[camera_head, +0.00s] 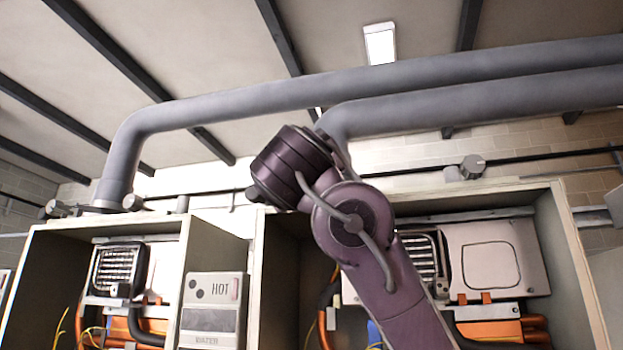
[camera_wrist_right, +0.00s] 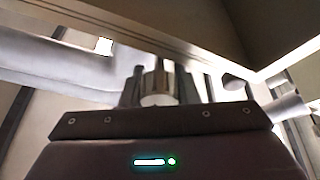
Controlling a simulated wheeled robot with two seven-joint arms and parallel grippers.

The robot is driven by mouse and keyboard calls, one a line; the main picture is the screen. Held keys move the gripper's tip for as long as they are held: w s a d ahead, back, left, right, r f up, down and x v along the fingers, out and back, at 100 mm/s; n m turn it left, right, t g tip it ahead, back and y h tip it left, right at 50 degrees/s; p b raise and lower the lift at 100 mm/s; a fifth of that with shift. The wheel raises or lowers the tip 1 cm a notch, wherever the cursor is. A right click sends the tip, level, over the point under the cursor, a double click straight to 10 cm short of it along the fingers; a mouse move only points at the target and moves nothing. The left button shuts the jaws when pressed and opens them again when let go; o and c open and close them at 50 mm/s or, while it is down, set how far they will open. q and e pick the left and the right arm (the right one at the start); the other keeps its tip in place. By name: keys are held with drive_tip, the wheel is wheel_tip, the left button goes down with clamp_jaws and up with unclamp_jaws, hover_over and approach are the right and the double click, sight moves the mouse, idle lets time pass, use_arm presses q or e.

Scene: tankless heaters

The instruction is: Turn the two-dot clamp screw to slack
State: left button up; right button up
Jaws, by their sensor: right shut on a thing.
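My right gripper (camera_wrist_right: 157,90) is shut on a short pale metal knob (camera_wrist_right: 155,99), seen between its fingers in the right wrist view. It looks like a clamp screw, but I see no dot marks on it. In the head view my purple right arm rises through the middle, and its gripper is hidden behind the wrist. Other grey knobs show on top of the cabinets: a round one at the right (camera_head: 473,166) and smaller ones at the left (camera_head: 132,202). I cannot make out dots on them. My left gripper is not in view.
Two open cabinets, left (camera_head: 215,245) and right (camera_head: 575,270), hold heater parts and orange pipes. A HOT WATER panel (camera_head: 212,312) has two dark dots. Thick grey pipes (camera_head: 240,102) run above the cabinets, close to my right wrist. A cabinet edge (camera_wrist_right: 130,30) crosses above the gripper.

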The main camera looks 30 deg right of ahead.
drive_tip(key=o, duration=1)
drive_tip(key=shift+c, duration=0.2)
drive_tip(key=shift+r, duration=0.1)
